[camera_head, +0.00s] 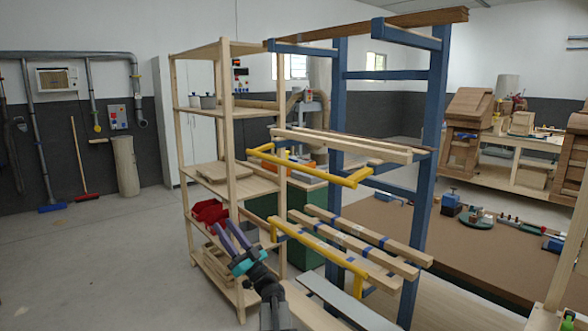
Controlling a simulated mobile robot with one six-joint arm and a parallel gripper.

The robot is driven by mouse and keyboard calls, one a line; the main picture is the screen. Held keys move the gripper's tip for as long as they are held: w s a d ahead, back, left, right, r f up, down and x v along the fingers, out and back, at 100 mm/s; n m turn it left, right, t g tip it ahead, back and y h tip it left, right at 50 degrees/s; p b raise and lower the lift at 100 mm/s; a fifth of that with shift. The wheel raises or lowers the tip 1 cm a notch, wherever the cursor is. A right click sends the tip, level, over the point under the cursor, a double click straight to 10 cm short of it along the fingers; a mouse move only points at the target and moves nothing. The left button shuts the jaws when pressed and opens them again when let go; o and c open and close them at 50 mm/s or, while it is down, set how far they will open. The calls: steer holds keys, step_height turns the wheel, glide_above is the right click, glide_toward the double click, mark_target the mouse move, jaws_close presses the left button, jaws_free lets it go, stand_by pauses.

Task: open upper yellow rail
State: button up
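The upper yellow rail (305,168) runs along the front of the blue rack (434,110), with short yellow arms at both ends leading back to the rack. It sits just below a pale wooden beam. A lower yellow rail (318,246) slopes beneath it, beside several pale wooden bars with blue marks. My gripper (221,224) has two purple fingers, apart and pointing up and left. It is empty, below and left of the upper rail, and not touching it. In the picture it overlaps the wooden shelf.
A pale wooden shelf unit (229,130) stands left of the rack, holding boards, pots and red bins (209,212). A brown table (470,246) with tools lies behind the rack at right. Grey floor (100,255) is open at left.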

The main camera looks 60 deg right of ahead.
steer(key=s+d+r+h, duration=0.3)
steer(key=s+d+r, duration=0.3)
steer(key=s+d, duration=0.5)
steer(key=m+h+b, duration=0.1)
steer(key=h+b, duration=0.1)
steer(key=h, duration=0.1)
glide_toward(292, 165)
step_height(292, 165, down, 3)
steer(key=s, duration=0.1)
steer(key=shift+s+d+f, duration=0.1)
steer(key=shift+s+d, duration=0.1)
steer(key=shift+w+p, duration=0.1)
steer(key=shift+p, duration=0.2)
steer(key=shift+p+x, duration=1.95)
steer(key=shift+x, duration=4.95)
steer(key=shift+d+f, duration=0.1)
steer(key=shift+d, duration=0.05)
steer(key=shift+c, duration=0.5)
jaws_close()
steer(key=shift+d, duration=0.1)
steer(key=shift+g+h, duration=0.3)
steer(key=shift+h, duration=0.1)
